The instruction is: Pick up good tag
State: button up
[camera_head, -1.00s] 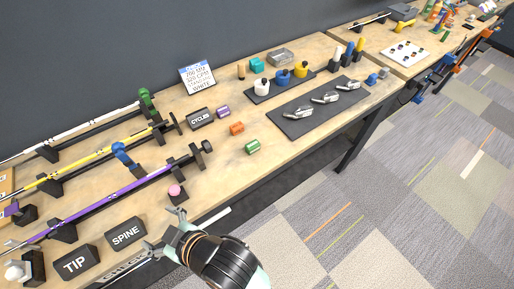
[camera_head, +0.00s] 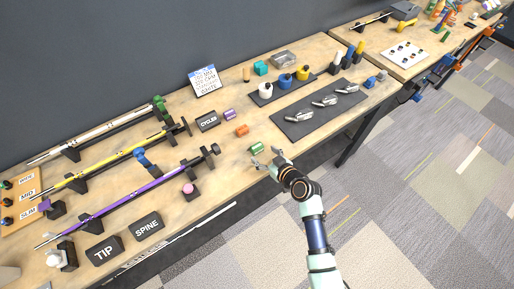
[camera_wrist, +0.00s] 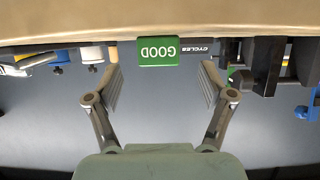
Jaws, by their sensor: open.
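The good tag is a small green block (camera_head: 257,147) near the front edge of the workbench in the head view. In the wrist view the green tag (camera_wrist: 159,51) shows the word GOOD upside down, and it stands between and beyond my fingertips. My gripper (camera_head: 268,160) is open and empty at the bench's front edge, close to the tag. In the wrist view the two fingers (camera_wrist: 160,88) are spread wide to either side of the tag, not touching it.
An orange tag (camera_head: 242,130) and a purple tag (camera_head: 230,114) lie behind the green one, near the CYCLES block (camera_head: 207,121). A dark mat (camera_head: 318,108) with metal tools lies to the right. A purple shaft (camera_head: 130,195) on stands lies left.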

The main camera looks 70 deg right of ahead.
aim_at(259, 149)
jog(key=x, duration=0.5)
jog(key=shift+w+d+r+b, duration=0.15)
jog(key=shift+w+d+b, duration=0.15)
jog(key=shift+w, duration=0.05)
jog(key=c, duration=1)
